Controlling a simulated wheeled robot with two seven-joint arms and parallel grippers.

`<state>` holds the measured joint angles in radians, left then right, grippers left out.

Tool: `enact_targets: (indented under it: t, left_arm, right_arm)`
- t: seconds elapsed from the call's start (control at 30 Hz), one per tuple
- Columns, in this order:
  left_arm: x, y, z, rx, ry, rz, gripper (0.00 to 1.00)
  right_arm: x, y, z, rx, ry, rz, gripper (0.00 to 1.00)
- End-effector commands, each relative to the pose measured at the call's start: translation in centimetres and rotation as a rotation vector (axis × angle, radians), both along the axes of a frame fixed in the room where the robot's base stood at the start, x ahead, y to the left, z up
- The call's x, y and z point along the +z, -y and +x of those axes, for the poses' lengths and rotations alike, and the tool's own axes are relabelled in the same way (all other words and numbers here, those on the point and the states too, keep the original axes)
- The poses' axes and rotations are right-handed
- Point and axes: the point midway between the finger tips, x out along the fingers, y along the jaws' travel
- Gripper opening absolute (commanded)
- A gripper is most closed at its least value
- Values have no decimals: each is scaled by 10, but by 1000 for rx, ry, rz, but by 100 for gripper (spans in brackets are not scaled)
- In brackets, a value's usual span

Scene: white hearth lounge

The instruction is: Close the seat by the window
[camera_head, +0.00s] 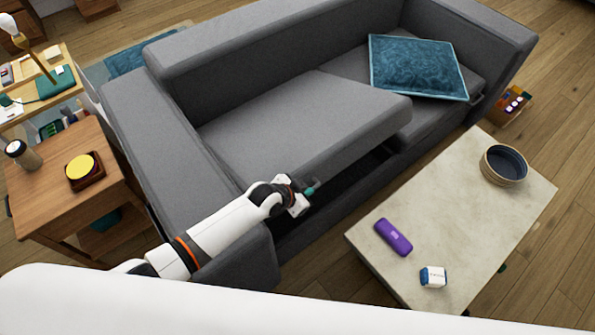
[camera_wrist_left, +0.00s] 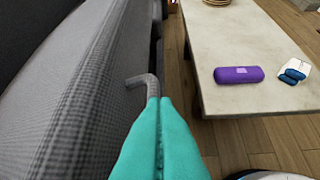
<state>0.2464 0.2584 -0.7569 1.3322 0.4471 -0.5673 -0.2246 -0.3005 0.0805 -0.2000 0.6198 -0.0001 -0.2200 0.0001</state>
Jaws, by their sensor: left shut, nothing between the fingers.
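The grey sofa has a seat (camera_head: 300,120) on its left half that is tilted up at the front, with a dark gap under its front edge. No window shows, so I cannot tell its side from that. My left gripper (camera_head: 312,189) is at the front of this raised seat, near its lower left corner. In the left wrist view its teal fingertips (camera_wrist_left: 158,104) are shut together and empty. A grey bent handle (camera_wrist_left: 146,82) shows just beyond the fingertips, beside the grey fabric seat (camera_wrist_left: 65,100); I cannot tell whether they touch. My right gripper is out of view.
The other seat, with a blue cushion (camera_head: 417,67), lies flat. A pale coffee table (camera_head: 440,215) stands close in front, bearing a purple case (camera_head: 393,237), a small white-and-blue box (camera_head: 433,276) and a dark bowl (camera_head: 504,164). A wooden side table (camera_head: 50,185) stands left of the sofa.

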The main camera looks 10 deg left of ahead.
Motion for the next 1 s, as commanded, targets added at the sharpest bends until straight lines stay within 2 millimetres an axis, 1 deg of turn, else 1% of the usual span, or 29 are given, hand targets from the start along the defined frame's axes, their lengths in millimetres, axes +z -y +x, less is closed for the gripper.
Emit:
enact_targets:
  t: [0.03, 0.1, 0.2, 0.33, 0.43, 0.57, 1.0]
  left_arm:
    - [-25, 3, -4, 0, -3, 1, 0]
    - [-41, 7, -8, 0, -3, -1, 0]
    - [-60, 11, -12, 1, -2, 1, 0]
    - [-77, 15, -15, 0, -2, 0, 0]
    - [-86, 17, -17, 1, -1, 0, 0]
    - [-91, 17, -18, 0, -1, 1, 0]
    - [-91, 17, -18, 0, -1, 1, 0]
  right_arm:
    - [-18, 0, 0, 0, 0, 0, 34]
    - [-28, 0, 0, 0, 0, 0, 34]
    - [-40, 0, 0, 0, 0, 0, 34]
    - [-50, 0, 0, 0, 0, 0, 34]
    - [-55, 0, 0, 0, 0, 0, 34]
    - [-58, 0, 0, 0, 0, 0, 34]
    - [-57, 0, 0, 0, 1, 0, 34]
